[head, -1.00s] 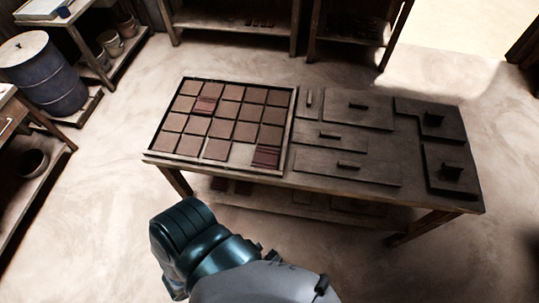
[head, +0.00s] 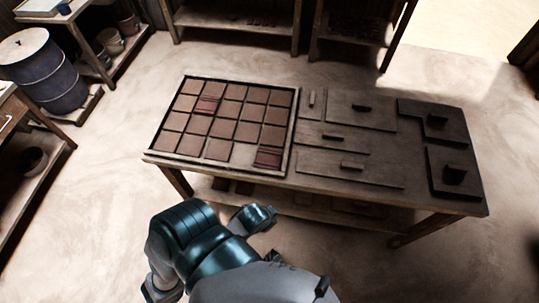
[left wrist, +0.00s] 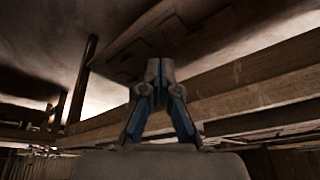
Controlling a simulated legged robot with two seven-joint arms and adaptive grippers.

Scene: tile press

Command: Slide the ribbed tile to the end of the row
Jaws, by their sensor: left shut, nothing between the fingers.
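A shallow framed tray (head: 294,130) on the table's left half holds rows of brown tiles. One dark red tile with ribbed lines (head: 268,158) lies at the right end of the front row. An empty slot (head: 242,154) is just left of it, with plain tiles further left. A second dark red, ribbed-looking tile (head: 206,105) lies in the second row from the back. In the left wrist view my left gripper (left wrist: 159,68) is shut and empty, with wooden beams and boards above and beyond it. I cannot make out its fingers in the head view. My right gripper is not in view.
The wooden table (head: 320,188) has several flat dark boards with raised handles (head: 362,107) on its right half. A lower shelf (head: 300,209) runs beneath. A blue barrel (head: 42,75) and shelving stand at the left. Floor in front is clear.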

